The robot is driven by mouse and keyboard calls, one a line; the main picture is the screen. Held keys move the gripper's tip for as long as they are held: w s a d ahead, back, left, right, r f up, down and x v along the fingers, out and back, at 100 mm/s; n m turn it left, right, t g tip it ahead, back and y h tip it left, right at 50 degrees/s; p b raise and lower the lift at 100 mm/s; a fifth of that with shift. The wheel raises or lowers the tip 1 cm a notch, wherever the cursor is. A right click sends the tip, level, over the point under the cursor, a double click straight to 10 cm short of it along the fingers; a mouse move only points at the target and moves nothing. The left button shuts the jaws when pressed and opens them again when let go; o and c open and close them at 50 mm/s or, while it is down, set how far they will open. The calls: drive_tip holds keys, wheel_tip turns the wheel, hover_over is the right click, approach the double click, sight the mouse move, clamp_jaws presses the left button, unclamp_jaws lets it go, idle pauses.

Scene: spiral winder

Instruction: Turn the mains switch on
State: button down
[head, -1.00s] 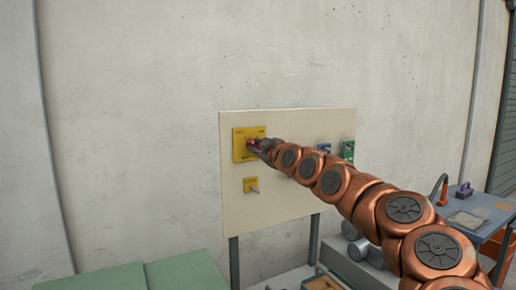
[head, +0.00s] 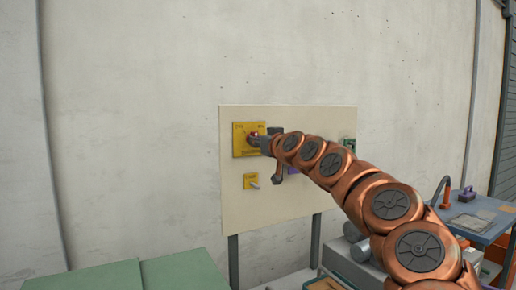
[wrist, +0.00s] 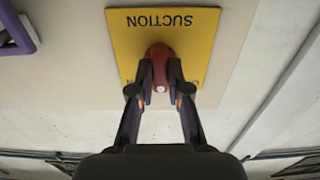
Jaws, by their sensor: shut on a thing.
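A yellow plate (head: 238,148) with a red rotary knob (head: 254,135) is at the upper left of the pale panel in the head view. In the wrist view the plate (wrist: 135,45) reads "SUCTION", upside down. My gripper (wrist: 160,88) is shut on the red knob (wrist: 158,56), one finger on each side. In the head view my gripper (head: 262,143) reaches the knob from the right and partly hides it. A smaller yellow plate (head: 249,180) with a pale lever sits below; its label is too small to read. I cannot tell which control is the mains switch.
The panel (head: 270,212) stands on grey legs before a concrete wall. A green control (head: 349,145) and a purple part (head: 293,170) show around my arm. Green surfaces (head: 180,272) are at lower left, a blue table (head: 480,218) at right.

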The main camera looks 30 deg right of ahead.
drive_tip(key=shift+f+m, duration=0.15)
drive_tip(key=shift+m, duration=4.45)
drive_tip(key=c, duration=1.1)
unclamp_jaws()
drive_tip(key=shift+s, duration=0.1)
drive_tip(key=s, duration=0.7)
drive_tip(key=s+a, duration=0.1)
drive_tip(key=s, duration=0.3)
drive_tip(key=shift+s, duration=0.35)
